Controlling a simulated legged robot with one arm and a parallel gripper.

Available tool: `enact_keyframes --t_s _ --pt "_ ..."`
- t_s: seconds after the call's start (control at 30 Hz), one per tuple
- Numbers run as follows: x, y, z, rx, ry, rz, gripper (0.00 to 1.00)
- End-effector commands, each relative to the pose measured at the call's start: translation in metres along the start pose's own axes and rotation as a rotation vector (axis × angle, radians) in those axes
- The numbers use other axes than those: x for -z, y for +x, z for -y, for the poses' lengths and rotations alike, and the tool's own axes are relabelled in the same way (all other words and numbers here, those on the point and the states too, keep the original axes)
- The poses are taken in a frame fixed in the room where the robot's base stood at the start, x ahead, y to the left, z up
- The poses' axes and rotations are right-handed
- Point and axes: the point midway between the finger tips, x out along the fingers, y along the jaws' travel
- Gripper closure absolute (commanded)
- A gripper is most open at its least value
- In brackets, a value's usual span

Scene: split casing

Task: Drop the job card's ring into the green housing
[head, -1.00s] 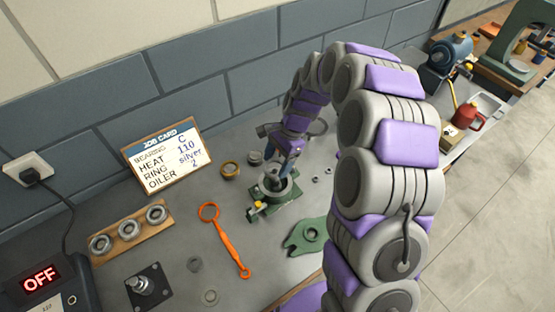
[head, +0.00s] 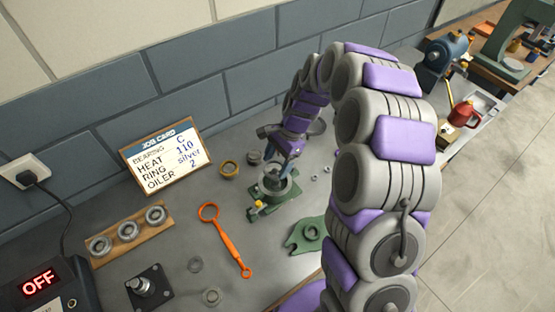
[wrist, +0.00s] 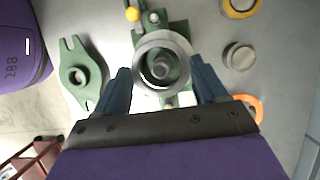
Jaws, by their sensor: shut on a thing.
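The green housing (head: 285,202) stands on the bench in the middle of the head view, with a yellow fitting at its side. In the wrist view the green housing (wrist: 180,28) is below my fingers. My gripper (wrist: 163,80) is shut on the silver ring (wrist: 178,40), which shows between the fingertips, over the housing's round opening. A grey post shows through the ring's centre. I cannot tell whether the ring is above the housing or touching it. The job card (head: 165,155) leans by the wall and reads bearing C, heat 110, ring silver, oiler 2.
A brass ring (head: 230,169) and a grey round part (head: 253,157) lie behind the housing. An orange tool (head: 228,240) lies to its left and a green cover (head: 305,236) in front. A wooden rack (head: 130,233) holds bearings. The heater display (head: 42,283) reads OFF.

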Motion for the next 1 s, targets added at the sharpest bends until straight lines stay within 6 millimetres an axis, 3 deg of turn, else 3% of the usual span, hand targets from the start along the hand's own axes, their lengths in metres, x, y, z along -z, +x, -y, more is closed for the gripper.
enact_keyframes --t_s 1.0 --pt "0.015 0.034 -0.001 0.000 0.001 0.002 0.64"
